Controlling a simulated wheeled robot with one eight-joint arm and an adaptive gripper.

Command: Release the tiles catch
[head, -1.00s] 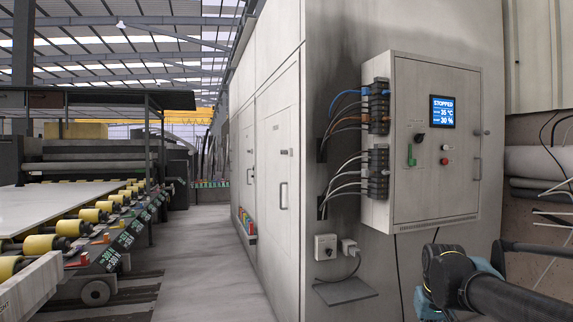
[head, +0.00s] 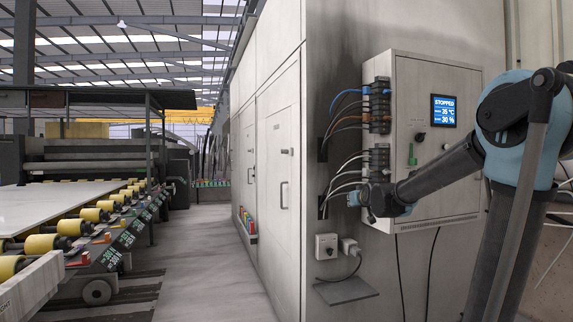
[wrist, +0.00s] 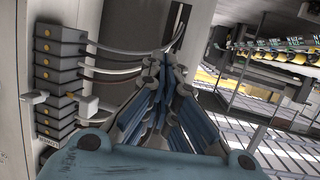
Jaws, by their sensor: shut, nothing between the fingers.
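No label reading "tiles" is legible, and I cannot tell which part is the catch. A grey control cabinet (head: 408,85) hangs on the wall, with an upper connector block (head: 379,105) and a lower connector block (head: 380,160) on its left side. The lower block fills the left of the wrist view (wrist: 58,72), with grey cables and two pale tabs sticking out (wrist: 86,106). My gripper (wrist: 166,88) is shut and empty, right of this block in the wrist view. In the head view my gripper (head: 353,199) is just below the lower block, partly hidden by my wrist.
Below are a switch box (head: 326,246), a plug (head: 350,247) and a small shelf (head: 346,291). A roller conveyor with a pale slab (head: 50,206) stands left, beyond a clear aisle (head: 205,245).

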